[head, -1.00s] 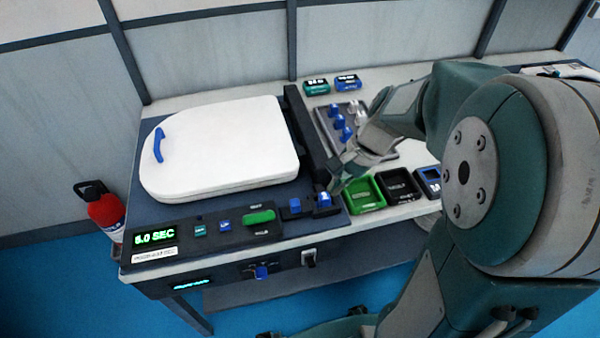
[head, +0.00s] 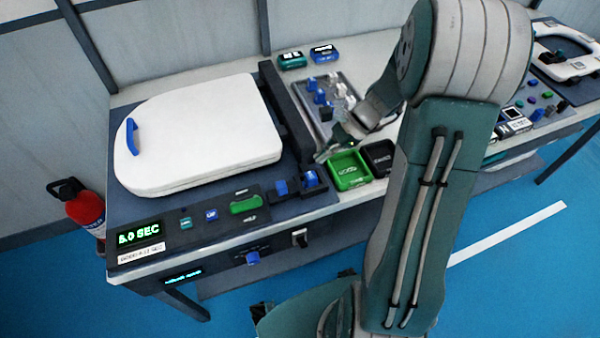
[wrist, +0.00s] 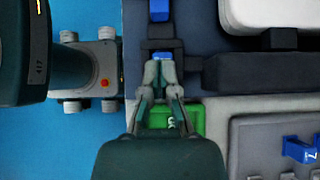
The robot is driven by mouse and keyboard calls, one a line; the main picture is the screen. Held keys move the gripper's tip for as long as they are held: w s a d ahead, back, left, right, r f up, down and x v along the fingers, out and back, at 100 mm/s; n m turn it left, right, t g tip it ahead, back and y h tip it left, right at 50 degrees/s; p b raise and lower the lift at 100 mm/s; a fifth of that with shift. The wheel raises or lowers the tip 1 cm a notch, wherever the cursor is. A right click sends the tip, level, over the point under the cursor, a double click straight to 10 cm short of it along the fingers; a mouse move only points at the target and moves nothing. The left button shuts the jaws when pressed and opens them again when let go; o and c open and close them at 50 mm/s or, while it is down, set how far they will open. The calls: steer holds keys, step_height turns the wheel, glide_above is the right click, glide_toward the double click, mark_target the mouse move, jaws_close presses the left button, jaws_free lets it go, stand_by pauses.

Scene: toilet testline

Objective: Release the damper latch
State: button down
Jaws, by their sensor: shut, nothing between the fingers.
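The blue latch (head: 311,179) sits in a black bracket at the right end of the seat bench's front panel, near the dark hinge bar. I take it to be the damper latch. In the wrist view its blue face (wrist: 163,57) shows just beyond my fingertips, partly hidden by them. My gripper (head: 323,154) is shut and empty, beside and slightly behind the latch in the head view. In the wrist view my gripper (wrist: 159,68) points at the bracket; I cannot tell whether it touches. The white toilet seat lid (head: 200,135) lies flat and closed.
A green tray (head: 348,170) and a black tray (head: 377,157) stand right of the latch. A second blue block (head: 281,187) is left of it. The dark hinge bar (head: 287,112) and a grey fixture plate with blue parts (head: 318,90) are behind.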

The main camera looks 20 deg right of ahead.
mark_target(294, 187)
steer(key=x, duration=0.9)
steer(key=shift+a+f, duration=0.25)
steer(key=shift+a, duration=0.1)
steer(key=shift+a, duration=1.15)
